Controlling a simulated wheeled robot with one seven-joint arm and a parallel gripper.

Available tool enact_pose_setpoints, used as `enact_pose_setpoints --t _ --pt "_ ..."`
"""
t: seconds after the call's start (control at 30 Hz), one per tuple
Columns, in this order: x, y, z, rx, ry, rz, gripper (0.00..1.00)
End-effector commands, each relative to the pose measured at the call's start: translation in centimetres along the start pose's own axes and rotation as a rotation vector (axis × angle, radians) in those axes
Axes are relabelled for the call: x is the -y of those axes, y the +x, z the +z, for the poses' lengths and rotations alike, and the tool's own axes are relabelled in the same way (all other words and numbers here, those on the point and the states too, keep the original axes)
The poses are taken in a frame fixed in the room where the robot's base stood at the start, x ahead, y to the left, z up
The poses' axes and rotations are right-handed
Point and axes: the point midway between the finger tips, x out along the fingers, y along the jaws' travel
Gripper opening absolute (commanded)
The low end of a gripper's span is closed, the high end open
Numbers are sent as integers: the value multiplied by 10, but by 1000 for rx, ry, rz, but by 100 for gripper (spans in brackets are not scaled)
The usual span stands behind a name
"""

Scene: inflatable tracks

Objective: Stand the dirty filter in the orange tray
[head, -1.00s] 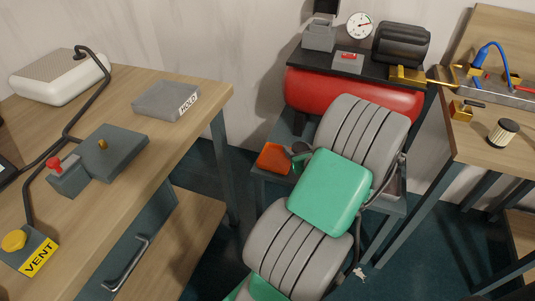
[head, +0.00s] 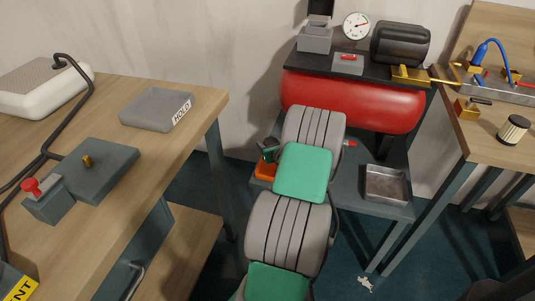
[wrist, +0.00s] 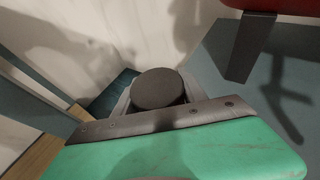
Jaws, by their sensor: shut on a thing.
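The orange tray (head: 263,174) sits on the grey lower shelf below the red tank, partly hidden behind my arm. My gripper (head: 269,152) is at the tray, and its fingers are mostly hidden by my arm in the head view. In the wrist view, my gripper (wrist: 157,100) is shut on a dark round-topped thing, which I take to be the dirty filter (wrist: 157,87). Its top faces the camera and its lower part is hidden. I cannot tell whether it touches the tray floor.
A metal tray (head: 386,186) stands on the shelf (head: 345,190) to the right. The red tank (head: 355,103) is above. A cream filter with a dark cap (head: 513,130) stands on the right bench. The left bench holds a grey HOLD tray (head: 157,108).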

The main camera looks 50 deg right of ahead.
Motion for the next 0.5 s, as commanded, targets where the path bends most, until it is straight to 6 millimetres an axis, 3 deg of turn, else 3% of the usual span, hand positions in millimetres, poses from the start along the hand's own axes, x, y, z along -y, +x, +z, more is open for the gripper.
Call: enact_pose_setpoints --t 0.23,0.5 --pt "0 23 -34 0 1 0 8" --pt "-1 23 -34 1 -1 1 8"
